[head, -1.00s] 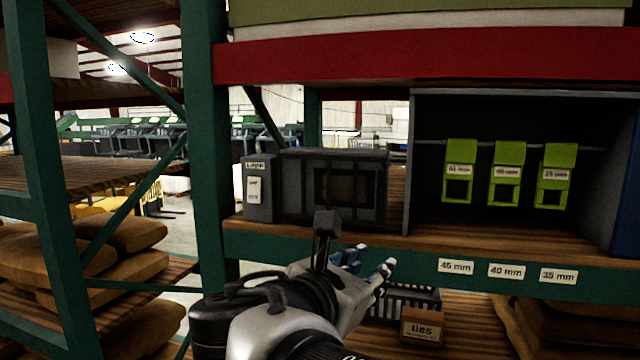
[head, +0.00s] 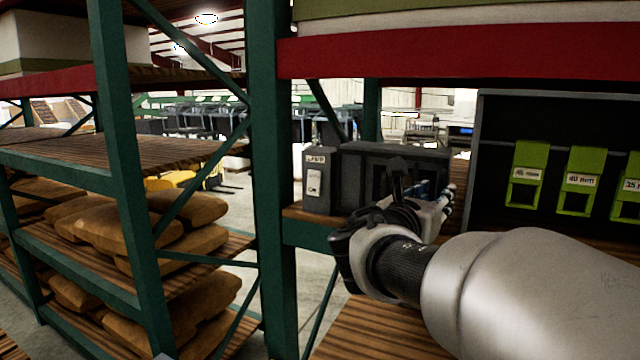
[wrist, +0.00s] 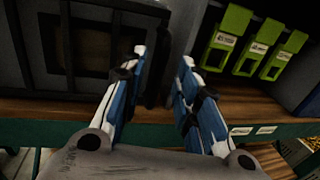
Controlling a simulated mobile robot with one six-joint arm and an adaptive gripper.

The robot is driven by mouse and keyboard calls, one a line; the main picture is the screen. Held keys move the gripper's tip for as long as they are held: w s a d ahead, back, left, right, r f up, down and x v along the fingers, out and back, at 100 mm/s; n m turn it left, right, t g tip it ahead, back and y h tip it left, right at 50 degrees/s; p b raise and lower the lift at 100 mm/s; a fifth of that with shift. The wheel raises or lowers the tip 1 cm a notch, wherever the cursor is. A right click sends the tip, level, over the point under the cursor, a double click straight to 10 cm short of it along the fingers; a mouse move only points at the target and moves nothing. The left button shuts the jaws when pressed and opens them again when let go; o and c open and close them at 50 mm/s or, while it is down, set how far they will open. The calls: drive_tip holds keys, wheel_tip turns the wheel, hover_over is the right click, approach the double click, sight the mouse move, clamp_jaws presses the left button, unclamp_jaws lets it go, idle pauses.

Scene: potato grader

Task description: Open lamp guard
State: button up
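The lamp unit is a dark grey box on the shelf, with a small side box labelled "LAMP" (head: 316,205). Its barred lamp guard (head: 365,165) is at the front, partly hidden by my gripper (head: 440,203) in the head view. The guard looks closed. In the wrist view the guard (wrist: 45,75) fills the upper left, with a brownish panel behind its bars. My gripper (wrist: 163,60) is open there, its blue and white fingers apart. A dark upright bar at the guard's right side shows between the fingertips; I cannot tell whether they touch it.
A dark cabinet with green tags (head: 580,180) stands to the right on the same shelf. A green rack post (head: 272,180) rises left of the lamp unit. Brown sacks (head: 180,240) lie on the left rack. A red beam (head: 460,52) runs above.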

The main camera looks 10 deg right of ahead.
sight(439, 193)
drive_tip(key=shift+x, duration=1.8)
drive_tip(key=shift+c, duration=0.5)
clamp_jaws()
